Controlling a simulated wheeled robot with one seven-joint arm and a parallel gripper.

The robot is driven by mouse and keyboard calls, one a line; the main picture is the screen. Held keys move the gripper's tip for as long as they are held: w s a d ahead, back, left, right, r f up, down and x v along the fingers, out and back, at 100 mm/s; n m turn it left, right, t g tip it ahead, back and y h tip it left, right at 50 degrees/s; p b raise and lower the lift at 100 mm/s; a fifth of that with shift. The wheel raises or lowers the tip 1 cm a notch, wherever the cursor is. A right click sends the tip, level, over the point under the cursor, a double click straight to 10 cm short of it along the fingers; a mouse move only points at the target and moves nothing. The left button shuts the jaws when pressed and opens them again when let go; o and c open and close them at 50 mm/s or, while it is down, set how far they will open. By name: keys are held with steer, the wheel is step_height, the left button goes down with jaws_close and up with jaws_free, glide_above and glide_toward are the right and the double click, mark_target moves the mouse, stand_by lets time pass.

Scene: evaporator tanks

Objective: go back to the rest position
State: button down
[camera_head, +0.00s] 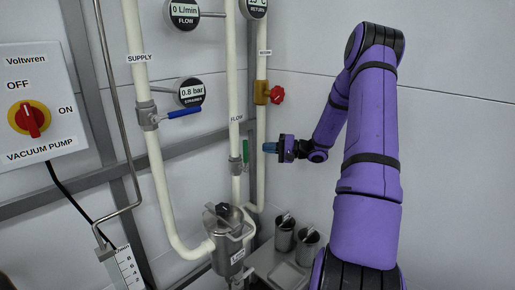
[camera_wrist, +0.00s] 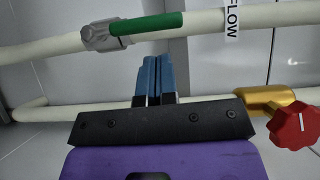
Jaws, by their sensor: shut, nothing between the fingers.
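My gripper (camera_head: 270,147) is at the end of my purple arm, in front of the pipes, with its blue fingers pointing left. In the wrist view the blue fingers (camera_wrist: 154,78) lie side by side, shut, with nothing between them. In the head view the fingertips are close to the return pipe and right of the green-handled valve (camera_head: 245,152); I cannot tell whether they touch anything. In the wrist view the green handle (camera_wrist: 146,23) lies beyond the fingertips, along its pipe.
A red knob (camera_head: 277,95) on a brass valve is above my gripper; it shows at right in the wrist view (camera_wrist: 294,126). A blue-handled valve (camera_head: 183,113) is on the supply pipe. Below stand a metal tank (camera_head: 229,240) and two metal cups (camera_head: 285,233). The wall at right is bare.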

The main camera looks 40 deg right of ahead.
steer(key=shift+v, duration=2.8)
steer(key=s+a+r+n+g+h, duration=0.15)
steer(key=a+r+g, duration=0.25)
steer(key=a, duration=0.5)
steer(key=s+a+r+n+g, duration=0.2)
steer(key=a+r+n+g, duration=0.15)
steer(key=a, duration=0.45)
steer(key=s+a+r+n+g+h, duration=0.15)
steer(key=a+r+g, duration=0.3)
steer(key=a, duration=0.45)
steer(key=s+a+r+n+t+h, duration=0.1)
steer(key=s+a+r+h, duration=0.1)
steer(key=s, duration=0.5)
steer(key=s+a+r+n+t+h, duration=0.1)
steer(key=s+a+r+h, duration=0.2)
steer(key=s, duration=0.4)
steer(key=s+a+r+n+t+h, duration=0.1)
steer(key=s+a+r+h, duration=0.1)
steer(key=s, duration=0.5)
steer(key=shift+a+r+h, duration=0.4)
steer(key=shift+a+h, duration=0.1)
steer(key=shift+a, duration=0.45)
steer(key=shift+w+n, duration=0.1)
steer(key=shift+n, duration=0.15)
